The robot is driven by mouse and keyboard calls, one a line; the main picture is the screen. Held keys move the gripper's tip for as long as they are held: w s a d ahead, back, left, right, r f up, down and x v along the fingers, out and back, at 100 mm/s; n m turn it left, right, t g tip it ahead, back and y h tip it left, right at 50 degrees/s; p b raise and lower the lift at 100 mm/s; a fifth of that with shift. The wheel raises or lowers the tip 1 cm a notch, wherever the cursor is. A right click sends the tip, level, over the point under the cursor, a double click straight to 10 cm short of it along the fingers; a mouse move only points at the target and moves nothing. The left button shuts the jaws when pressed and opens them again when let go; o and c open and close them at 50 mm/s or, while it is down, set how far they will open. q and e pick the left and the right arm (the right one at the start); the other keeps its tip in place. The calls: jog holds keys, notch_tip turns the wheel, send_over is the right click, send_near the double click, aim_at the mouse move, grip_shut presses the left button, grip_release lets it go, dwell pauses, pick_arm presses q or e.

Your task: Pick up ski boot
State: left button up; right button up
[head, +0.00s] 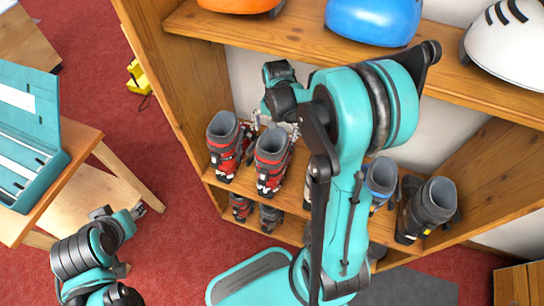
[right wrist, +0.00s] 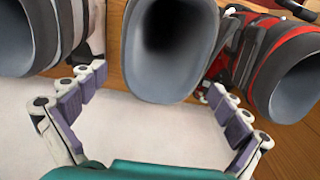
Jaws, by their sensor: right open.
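Two red-and-black ski boots with grey liners stand side by side on the middle shelf in the head view, a left one (head: 225,150) and one to its right (head: 270,163). My right gripper (head: 283,127) is open above and behind the right one. In the right wrist view, the open fingers (right wrist: 150,112) are spread below a grey boot opening (right wrist: 170,50), apparently that same boot, with a finger toward each side. I see no grip on it. A red-and-black boot (right wrist: 275,65) is beside it. My left gripper (head: 138,210) is small and partly hidden at lower left.
A light boot (right wrist: 90,30) is on the other side in the wrist view. A blue boot (head: 381,180) and a dark boot (head: 427,208) stand further right. Helmets, including a blue one (head: 373,20), sit on the shelf above (head: 300,35). A teal case (head: 60,165) lies on the left table.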

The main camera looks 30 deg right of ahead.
aim_at(275, 141)
notch_tip(275, 141, down, 5)
jog(key=b, duration=0.2)
jog(key=shift+a+f+b, duration=0.1)
jog(key=shift+f+b, duration=0.1)
jog(key=shift+b, duration=0.1)
jog(key=shift+r, duration=0.1)
jog(key=c, duration=1.7)
jog(key=shift+s+r+p, duration=0.1)
jog(key=shift+r+p, duration=0.05)
jog(key=shift+p, duration=0.15)
